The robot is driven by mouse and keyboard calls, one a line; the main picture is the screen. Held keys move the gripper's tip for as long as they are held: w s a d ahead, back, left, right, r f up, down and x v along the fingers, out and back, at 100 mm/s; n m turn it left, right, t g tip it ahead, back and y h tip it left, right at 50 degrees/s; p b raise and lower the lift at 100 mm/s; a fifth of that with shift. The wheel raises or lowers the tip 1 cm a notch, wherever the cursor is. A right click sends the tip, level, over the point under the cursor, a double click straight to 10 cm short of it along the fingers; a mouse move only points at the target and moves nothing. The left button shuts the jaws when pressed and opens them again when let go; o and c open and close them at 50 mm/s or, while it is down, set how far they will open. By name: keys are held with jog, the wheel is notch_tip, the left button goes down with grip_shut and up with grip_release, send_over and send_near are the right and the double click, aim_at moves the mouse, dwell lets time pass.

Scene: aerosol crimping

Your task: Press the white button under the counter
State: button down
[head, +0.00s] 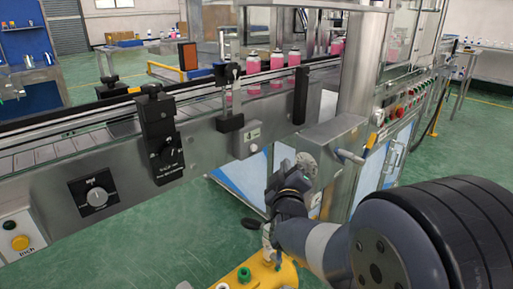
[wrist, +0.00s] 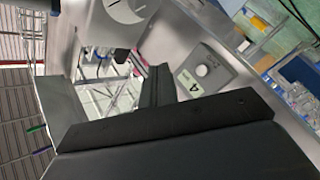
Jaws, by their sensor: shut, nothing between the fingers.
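The white button (head: 253,148) is a small round knob on a grey box (head: 241,146) on the conveyor's side. It sits below the counter, a small pale label (head: 253,133) with a dark mark. In the wrist view the button (wrist: 202,70) is a pale round knob beside the counter (wrist: 187,82), which reads like a 4. My gripper (head: 306,162) is shut and empty, to the right of the box and apart from the button in the head view. In the wrist view the dark gripper (wrist: 156,84) fills the lower part; its exact tip contact is hard to tell.
Pink cans (head: 276,61) stand on the conveyor above. A black clamp block (head: 161,135) and a dial (head: 96,197) are on the conveyor side to the left.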

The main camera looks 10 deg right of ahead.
jog(key=w+a+p, duration=0.2)
jog(key=w+a, duration=0.2)
jog(key=w, duration=0.3)
jog(key=shift+w+a, duration=0.15)
jog(key=shift+a, duration=0.25)
jog(key=shift+w, duration=0.1)
dwell(2.0)
jog(key=shift+w+a, duration=0.25)
jog(key=shift+w+a+p, duration=0.25)
jog(key=shift+w+p, duration=0.1)
jog(key=shift+p, duration=0.05)
dwell(0.6)
jog(key=shift+d, duration=0.1)
jog(key=shift+s+d, duration=0.4)
jog(key=shift+s, duration=0.3)
jog(key=shift+s+d+b, duration=0.1)
jog(key=shift+b, duration=0.2)
jog(key=shift+s+d+b, duration=0.3)
jog(key=shift+s+d, duration=0.35)
jog(key=shift+s, duration=0.35)
jog(key=shift+s+d+b, duration=0.25)
jog(key=shift+s+d, duration=0.4)
jog(key=shift+s, duration=0.35)
